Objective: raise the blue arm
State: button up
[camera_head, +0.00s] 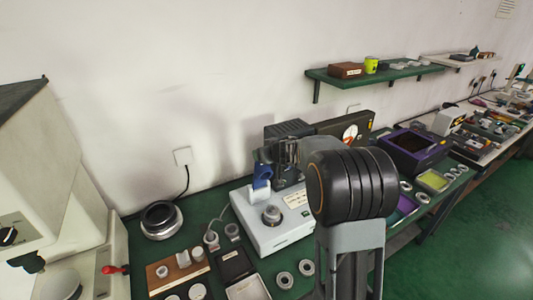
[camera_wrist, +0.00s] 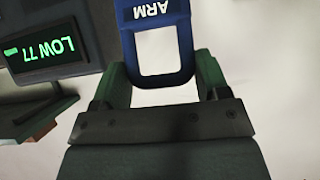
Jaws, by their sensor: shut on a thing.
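The blue arm (camera_head: 262,177) shows in the head view at the back left of a light grey device (camera_head: 278,238). It stands roughly upright, with a pale part below it. In the wrist view the blue arm (camera_wrist: 185,38) is a blue loop with a rectangular opening and the word ARM, upside down in the picture. My gripper (camera_wrist: 162,68) is shut on the loop, one green-dark finger at each side. In the head view my gripper (camera_head: 268,154) is at the top of the blue arm, partly hidden by my own wrist. The arm's hinge cannot be made out.
A dark unit with a green LOW 77 display (camera_wrist: 45,45) is close on the left in the wrist view. A grey ring (camera_head: 271,214) sits on top of the device. Loose rings (camera_head: 285,280) lie in front. A purple-edged box (camera_head: 415,148) stands to the right.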

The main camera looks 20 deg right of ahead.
jog(key=o, duration=0.9)
jog(key=shift+w+r, duration=0.25)
jog(key=shift+r, duration=0.25)
jog(key=shift+o, duration=0.4)
jog(key=shift+w+a+f, duration=0.15)
jog(key=shift+w+f, duration=0.15)
jog(key=shift+w, duration=0.05)
jog(key=shift+s+d+r, duration=0.2)
jog(key=shift+s, duration=0.3)
jog(key=v, duration=1.3)
jog(key=shift+a, duration=0.1)
